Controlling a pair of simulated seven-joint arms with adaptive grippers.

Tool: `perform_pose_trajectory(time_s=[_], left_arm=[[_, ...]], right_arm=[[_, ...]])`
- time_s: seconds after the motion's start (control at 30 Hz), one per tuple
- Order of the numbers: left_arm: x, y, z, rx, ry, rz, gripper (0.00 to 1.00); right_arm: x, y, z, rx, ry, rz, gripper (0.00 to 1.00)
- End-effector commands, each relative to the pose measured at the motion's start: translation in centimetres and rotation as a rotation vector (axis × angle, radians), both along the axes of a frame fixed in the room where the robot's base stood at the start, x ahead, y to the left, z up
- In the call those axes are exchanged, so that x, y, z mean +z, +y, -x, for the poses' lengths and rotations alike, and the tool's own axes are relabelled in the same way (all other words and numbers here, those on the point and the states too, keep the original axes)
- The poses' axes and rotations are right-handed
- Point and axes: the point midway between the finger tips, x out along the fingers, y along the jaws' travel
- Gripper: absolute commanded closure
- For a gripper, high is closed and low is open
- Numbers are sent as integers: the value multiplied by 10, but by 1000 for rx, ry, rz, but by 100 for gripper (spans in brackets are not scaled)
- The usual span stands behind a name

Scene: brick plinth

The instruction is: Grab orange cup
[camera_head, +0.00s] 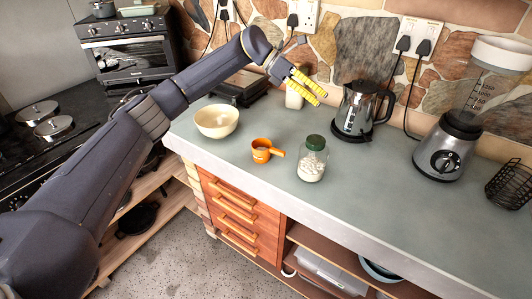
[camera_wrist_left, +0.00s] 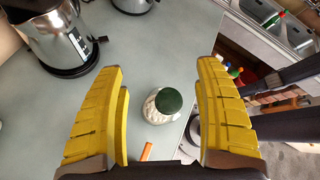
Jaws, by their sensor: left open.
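The orange cup (camera_head: 261,150) is a small measuring cup with a handle pointing right. It stands on the grey counter between the cream bowl and the glass jar. In the left wrist view only an orange strip, likely its handle (camera_wrist_left: 146,152), shows at the bottom edge; the rest is hidden. My left gripper (camera_head: 316,93) has yellow fingers and hangs above the back of the counter, up and right of the cup and apart from it. In the left wrist view its fingers (camera_wrist_left: 163,100) are spread wide with nothing held. My right gripper is not in view.
The green-lidded jar (camera_head: 312,160) stands close right of the cup; the cream bowl (camera_head: 216,121) is at its left. A kettle (camera_head: 359,109), a white bottle (camera_head: 294,96) and a blender (camera_head: 449,145) stand farther back or right.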

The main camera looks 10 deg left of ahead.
Motion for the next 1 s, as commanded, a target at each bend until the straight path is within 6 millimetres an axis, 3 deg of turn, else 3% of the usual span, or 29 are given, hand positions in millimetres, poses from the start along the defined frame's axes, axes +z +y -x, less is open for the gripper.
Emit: perform_pose_trajectory(time_s=[0.17, 0.5, 0.63, 0.8, 1.0], left_arm=[[-21, 5, 19, -188, -183, -318, 29], [-43, 78, 26, -458, -358, -808, 29], [-42, 100, 25, -509, -375, -907, 29], [-45, 114, 25, -538, -379, -964, 29], [-73, 116, 25, -545, -378, -969, 29]], right_arm=[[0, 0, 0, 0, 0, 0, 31], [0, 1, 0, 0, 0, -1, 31], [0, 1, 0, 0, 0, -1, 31], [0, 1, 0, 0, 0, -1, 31], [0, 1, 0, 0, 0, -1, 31]])
